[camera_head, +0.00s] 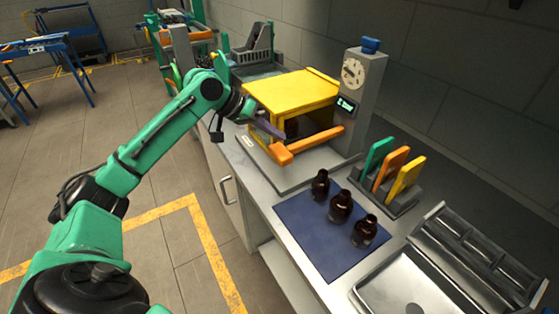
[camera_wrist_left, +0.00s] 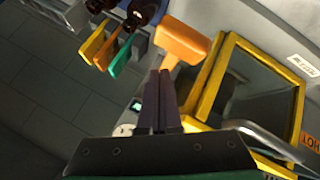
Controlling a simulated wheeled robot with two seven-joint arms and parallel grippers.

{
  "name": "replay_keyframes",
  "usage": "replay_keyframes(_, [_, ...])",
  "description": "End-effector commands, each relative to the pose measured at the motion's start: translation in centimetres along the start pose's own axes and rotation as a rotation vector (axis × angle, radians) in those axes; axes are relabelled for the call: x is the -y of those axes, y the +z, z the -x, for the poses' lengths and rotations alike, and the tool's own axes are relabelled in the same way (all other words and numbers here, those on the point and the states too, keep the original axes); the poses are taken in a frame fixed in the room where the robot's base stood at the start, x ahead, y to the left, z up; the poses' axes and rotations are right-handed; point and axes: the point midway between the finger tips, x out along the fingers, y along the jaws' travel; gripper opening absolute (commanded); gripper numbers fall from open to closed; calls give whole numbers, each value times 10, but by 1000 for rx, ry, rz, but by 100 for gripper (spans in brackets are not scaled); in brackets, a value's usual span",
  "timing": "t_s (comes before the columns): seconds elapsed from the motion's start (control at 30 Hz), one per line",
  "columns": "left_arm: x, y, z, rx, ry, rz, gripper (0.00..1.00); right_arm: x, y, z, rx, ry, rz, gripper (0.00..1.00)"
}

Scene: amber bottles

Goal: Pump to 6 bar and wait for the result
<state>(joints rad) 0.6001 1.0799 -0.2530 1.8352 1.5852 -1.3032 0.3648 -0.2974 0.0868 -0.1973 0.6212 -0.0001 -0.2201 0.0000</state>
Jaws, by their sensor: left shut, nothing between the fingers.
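A pressure tester with a yellow hood (camera_head: 292,91) stands on the bench. Its grey column (camera_head: 368,85) carries a round dial (camera_head: 353,72), a small lit display (camera_head: 346,104) too small to read, and a blue knob (camera_head: 371,45). An orange lever (camera_head: 312,143) crosses its front; its thick end (camera_wrist_left: 182,40) shows in the left wrist view. My left gripper (camera_head: 272,130) is shut and empty beside that end; I cannot tell if they touch. Its fingers (camera_wrist_left: 160,88) point at the orange end. A dark bottle (camera_head: 292,127) is partly visible under the hood. My right gripper is not in view.
Three amber bottles (camera_head: 340,206) stand on a blue mat (camera_head: 317,240). Behind them is a rack (camera_head: 402,198) with green, orange and yellow plates. A metal tray (camera_head: 410,287) lies at the near right.

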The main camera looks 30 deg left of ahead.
Motion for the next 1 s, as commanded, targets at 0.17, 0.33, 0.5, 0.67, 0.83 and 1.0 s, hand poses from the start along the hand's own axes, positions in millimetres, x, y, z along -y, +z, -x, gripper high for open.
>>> replay_keyframes(0.17, [10,10,-14,2,-1,1,0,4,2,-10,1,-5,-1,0])
replay_keyframes(0.33, [10,10,-14,1,0,0,0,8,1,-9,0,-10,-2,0])
replay_keyframes(0.5, [10,10,-14,1,0,0,0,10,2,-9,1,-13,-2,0])
replay_keyframes(0.67, [10,10,-14,1,0,0,0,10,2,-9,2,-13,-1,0])
replay_keyframes(0.83, [10,10,-14,1,0,0,0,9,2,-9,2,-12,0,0])
replay_keyframes(1.0, [10,10,-14,1,0,0,0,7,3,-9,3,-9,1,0])
